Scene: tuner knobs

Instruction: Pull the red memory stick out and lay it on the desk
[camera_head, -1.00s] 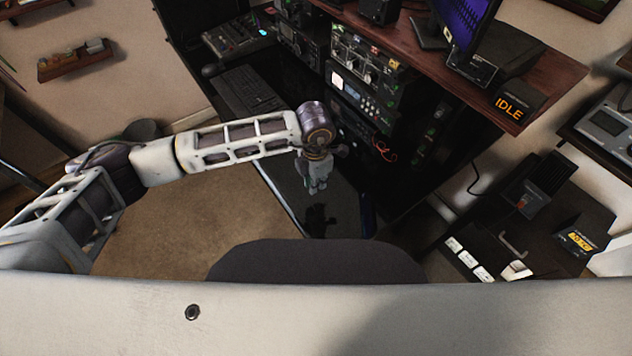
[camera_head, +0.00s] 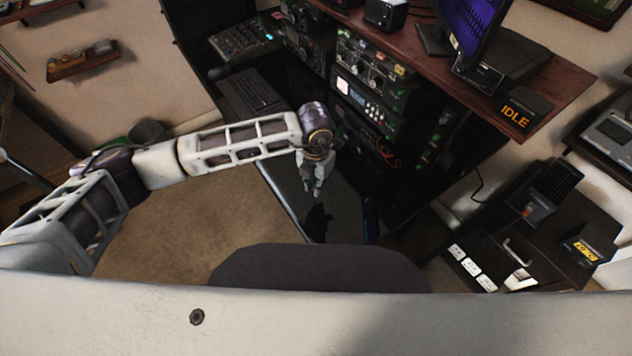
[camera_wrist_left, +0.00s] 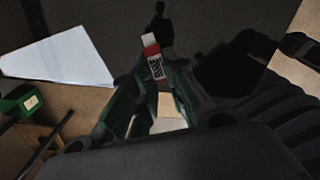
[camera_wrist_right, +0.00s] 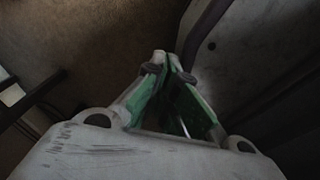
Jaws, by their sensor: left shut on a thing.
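The red memory stick (camera_wrist_left: 154,62) shows in the left wrist view, with a white end and a dark printed label. My left gripper (camera_wrist_left: 152,80) is shut on it, and the white end points away from the fingers. In the head view my left gripper (camera_head: 313,187) hangs in front of the equipment rack, apart from it, over a dark surface; the stick is too small to make out there. My right gripper (camera_wrist_right: 166,66) shows only in its wrist view, with its fingertips together and nothing seen between them.
The equipment rack (camera_head: 375,100) stands just beyond my left gripper. A brown wooden desk shelf (camera_head: 560,75) with a monitor (camera_head: 475,25) is above it. A keyboard (camera_head: 250,92) lies to the left. A dark side table (camera_head: 500,245) with several small items stands at the right.

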